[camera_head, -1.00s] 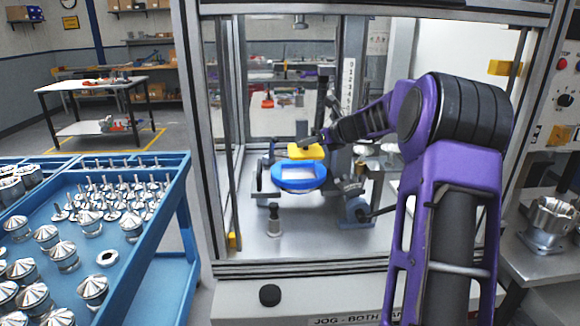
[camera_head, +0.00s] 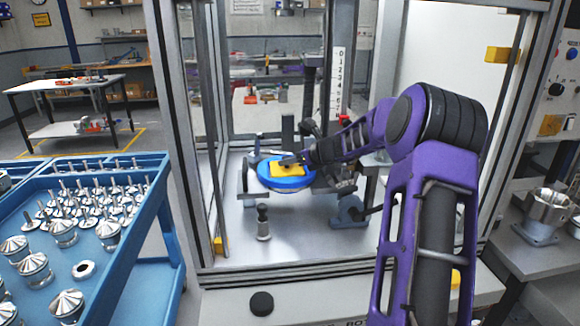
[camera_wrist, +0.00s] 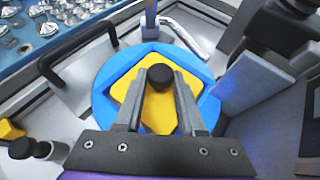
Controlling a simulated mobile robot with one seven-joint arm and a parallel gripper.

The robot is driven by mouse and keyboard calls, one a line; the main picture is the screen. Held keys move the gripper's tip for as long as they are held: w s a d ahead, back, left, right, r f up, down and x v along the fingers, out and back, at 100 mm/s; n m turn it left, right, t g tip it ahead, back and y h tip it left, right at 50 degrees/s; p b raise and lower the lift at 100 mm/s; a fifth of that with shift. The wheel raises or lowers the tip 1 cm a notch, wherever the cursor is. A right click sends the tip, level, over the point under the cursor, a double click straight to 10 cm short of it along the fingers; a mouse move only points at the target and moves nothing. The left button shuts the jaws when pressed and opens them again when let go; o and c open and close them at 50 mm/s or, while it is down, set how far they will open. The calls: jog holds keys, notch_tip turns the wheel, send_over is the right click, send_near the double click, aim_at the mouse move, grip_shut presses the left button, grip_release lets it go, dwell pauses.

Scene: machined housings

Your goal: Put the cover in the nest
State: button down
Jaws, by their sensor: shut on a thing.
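The cover is a yellow square plate with a black knob; it shows in the head view (camera_head: 288,170) and in the wrist view (camera_wrist: 158,112). The nest is a round blue holder with a square recess, in the head view (camera_head: 285,184) and in the wrist view (camera_wrist: 106,98). My gripper (camera_wrist: 160,77) is shut on the cover's knob, one finger on each side. In the head view my gripper (camera_head: 291,161) is over the nest. The cover lies within the nest's outline, turned roughly in line with the recess. I cannot tell whether it is fully seated.
Machine frame posts (camera_head: 193,130) stand at both sides of the opening. A dark peg (camera_head: 263,222) stands in front of the nest, and a blue-grey bracket (camera_wrist: 258,85) is close on its right. A blue cart (camera_head: 150,185) with metal parts is at the left.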

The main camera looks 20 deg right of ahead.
jog(key=shift+f, duration=0.35)
jog(key=shift+f, duration=0.1)
jog(key=c, duration=0.5)
grip_release()
jog(key=shift+r, duration=0.2)
jog(key=v, duration=1.1)
jog(key=shift+s+d+r, duration=0.1)
jog(key=shift+s+d, duration=0.05)
jog(key=shift+s, duration=0.25)
